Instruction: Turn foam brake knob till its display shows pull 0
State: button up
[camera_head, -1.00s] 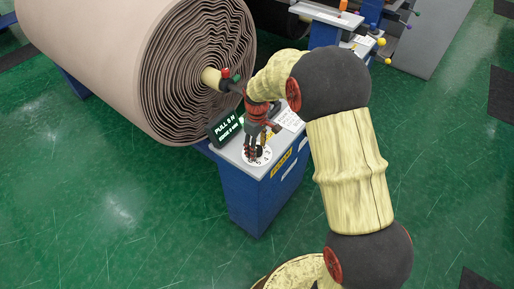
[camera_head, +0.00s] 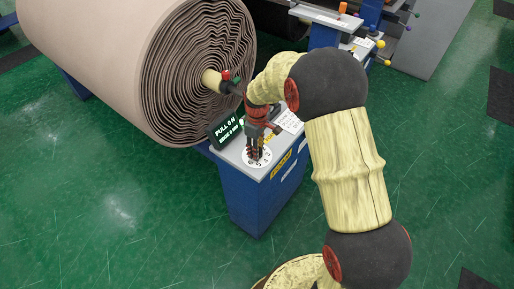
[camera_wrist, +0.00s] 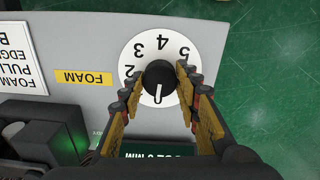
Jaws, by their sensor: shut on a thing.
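The foam brake knob (camera_wrist: 158,78) is black, with a white pointer line aimed at the bottom of the picture in the wrist view. It sits on a round white dial (camera_wrist: 143,47) numbered around its rim; 2 to 5 read clearly. My gripper (camera_head: 255,153) is shut on the knob from above, one finger on each side of it. The fingers hide parts of the dial. The dark display (camera_head: 226,131) stands left of the dial in the head view and appears to read PULL 0 N, with a smaller, blurred line below.
The dial is on a grey-topped blue stand (camera_head: 250,200), with a yellow FOAM label (camera_wrist: 84,77) beside it. A large wrapped roll (camera_head: 130,70) is behind and left. A black box with a green glow (camera_wrist: 50,140) shows at lower left in the wrist view. Green floor lies in front.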

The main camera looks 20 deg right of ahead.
jog(key=shift+n+p, duration=0.5)
jog(key=o, duration=1.2)
jog(key=shift+c, duration=0.2)
jog(key=shift+r, duration=0.1)
notch_tip(320, 180, up, 12)
